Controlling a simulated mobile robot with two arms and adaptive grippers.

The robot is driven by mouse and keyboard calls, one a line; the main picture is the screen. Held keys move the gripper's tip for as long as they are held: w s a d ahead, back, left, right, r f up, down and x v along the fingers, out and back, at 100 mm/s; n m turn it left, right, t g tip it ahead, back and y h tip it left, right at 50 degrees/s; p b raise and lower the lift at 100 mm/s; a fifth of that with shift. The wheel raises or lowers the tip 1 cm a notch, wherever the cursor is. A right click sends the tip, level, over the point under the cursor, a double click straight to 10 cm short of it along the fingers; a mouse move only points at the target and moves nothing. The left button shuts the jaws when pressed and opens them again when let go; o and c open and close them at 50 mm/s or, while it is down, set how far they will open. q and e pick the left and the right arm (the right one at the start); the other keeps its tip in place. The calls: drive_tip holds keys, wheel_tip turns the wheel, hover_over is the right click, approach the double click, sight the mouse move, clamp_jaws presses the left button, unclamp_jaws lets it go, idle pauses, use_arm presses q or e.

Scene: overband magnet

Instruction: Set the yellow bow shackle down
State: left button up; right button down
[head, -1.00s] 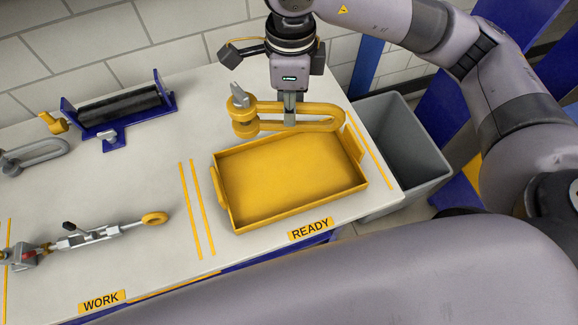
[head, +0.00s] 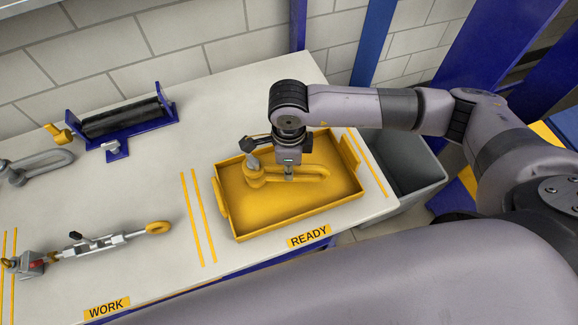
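The yellow bow shackle (head: 312,172) is inside the yellow tray (head: 275,232), low over its floor towards the back. It lies roughly level, its pin end with a grey tip to the left and its bow to the right. My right gripper (head: 289,174) points down at the shackle's middle, its fingers closed on the near bar. I cannot tell whether the shackle touches the tray floor. The wrist above hides part of the tray's back wall. My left gripper is not in view.
The tray stands by the READY label (head: 309,236). A grey bin (head: 405,165) is beyond the table's right edge. A roller in a blue frame (head: 122,115), a grey shackle (head: 38,166) and a turnbuckle assembly (head: 100,243) lie left. The tray's front half is clear.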

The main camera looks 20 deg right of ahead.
drive_tip(key=shift+f, duration=0.8)
drive_tip(key=c, duration=1.5)
unclamp_jaws()
drive_tip(key=shift+r, duration=0.25)
wheel_tip(320, 180, up, 10)
drive_tip(key=shift+r+b, duration=0.25)
drive_tip(key=shift+b, duration=1)
drive_tip(key=shift+r, duration=0.65)
drive_tip(key=shift+s+f, duration=0.1)
drive_tip(key=shift+s, duration=0.05)
